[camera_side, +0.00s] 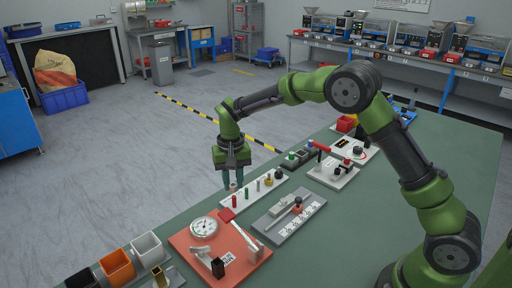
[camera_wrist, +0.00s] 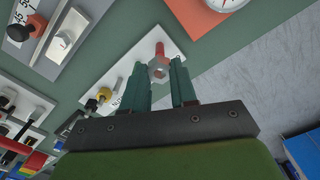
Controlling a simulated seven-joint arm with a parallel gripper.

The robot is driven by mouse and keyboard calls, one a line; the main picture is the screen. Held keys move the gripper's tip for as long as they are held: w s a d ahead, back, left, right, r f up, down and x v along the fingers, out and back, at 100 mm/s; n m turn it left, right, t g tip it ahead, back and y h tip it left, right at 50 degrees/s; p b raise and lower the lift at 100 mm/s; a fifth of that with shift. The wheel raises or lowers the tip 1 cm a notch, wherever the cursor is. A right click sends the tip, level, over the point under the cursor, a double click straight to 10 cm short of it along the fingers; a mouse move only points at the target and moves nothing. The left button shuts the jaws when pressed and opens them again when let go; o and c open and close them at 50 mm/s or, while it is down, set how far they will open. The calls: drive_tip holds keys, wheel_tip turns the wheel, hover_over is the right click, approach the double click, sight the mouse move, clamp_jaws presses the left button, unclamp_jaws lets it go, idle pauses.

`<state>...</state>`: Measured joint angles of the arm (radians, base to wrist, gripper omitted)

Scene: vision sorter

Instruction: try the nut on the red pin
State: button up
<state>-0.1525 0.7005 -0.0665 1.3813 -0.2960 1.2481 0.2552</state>
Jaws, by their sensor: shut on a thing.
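My gripper (camera_side: 232,184) is low over the near-left end of a white pin plate (camera_side: 256,190) on the green bench. In the wrist view its two teal fingers (camera_wrist: 157,78) are shut on a grey metal nut (camera_wrist: 157,71). The red pin (camera_wrist: 160,50) stands on the plate just beyond the nut and seems to meet its edge in that view. I cannot tell whether the nut is around the pin or apart from it. In the side view the red pin (camera_side: 234,200) shows just below the fingertips; the nut is too small to make out.
An orange-red board with a dial gauge (camera_side: 204,227) lies in front. A grey board with a slider (camera_side: 290,215) lies to the right. Small bins (camera_side: 117,265) stand at the near left.

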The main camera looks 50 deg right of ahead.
drive_tip(key=shift+r, duration=1.8)
